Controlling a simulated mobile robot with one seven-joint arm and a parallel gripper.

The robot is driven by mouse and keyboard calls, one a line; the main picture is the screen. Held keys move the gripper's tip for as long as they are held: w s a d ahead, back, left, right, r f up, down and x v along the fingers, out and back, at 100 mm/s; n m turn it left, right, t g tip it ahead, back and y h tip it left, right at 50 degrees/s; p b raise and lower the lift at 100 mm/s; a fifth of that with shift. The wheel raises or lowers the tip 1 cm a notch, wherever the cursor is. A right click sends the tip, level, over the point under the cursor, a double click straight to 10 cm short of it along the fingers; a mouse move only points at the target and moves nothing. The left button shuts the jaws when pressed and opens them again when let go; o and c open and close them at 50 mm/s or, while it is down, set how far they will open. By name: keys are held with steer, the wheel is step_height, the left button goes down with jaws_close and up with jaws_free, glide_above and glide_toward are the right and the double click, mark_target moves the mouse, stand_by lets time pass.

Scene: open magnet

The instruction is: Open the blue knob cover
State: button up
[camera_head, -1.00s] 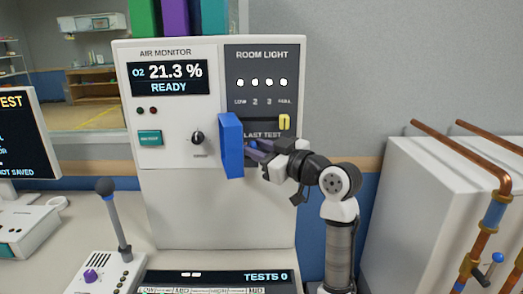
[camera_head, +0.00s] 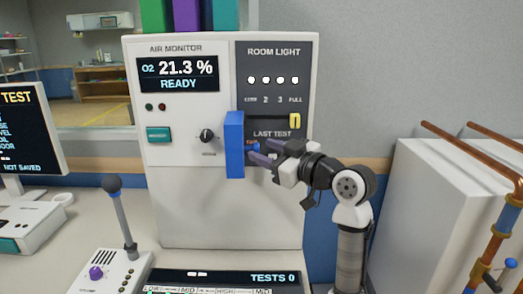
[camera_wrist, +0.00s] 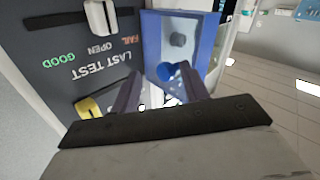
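The blue knob cover (camera_head: 235,145) stands out from the front of the monitor panel, seen nearly edge-on, by the seam between the white and dark panels. My gripper (camera_head: 257,152) is just right of the cover. In the wrist view the two fingers (camera_wrist: 160,88) are spread, with the blue knob ahead of and between their tips. Nothing appears gripped; whether a finger touches the cover is unclear.
The dark panel carries a yellow slider (camera_head: 295,120) and a white lever (camera_wrist: 100,17) by the LAST TEST marks. A black dial (camera_head: 207,136) is left of the cover. A microphone (camera_head: 112,184) stands front left. A white cabinet with copper pipes (camera_head: 470,150) is right.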

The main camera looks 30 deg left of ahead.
steer(key=b+v, duration=0.2)
steer(key=v, duration=1)
steer(key=shift+s+d+r+b, duration=0.2)
steer(key=shift+s+r+b, duration=0.1)
steer(key=shift+r, duration=0.15)
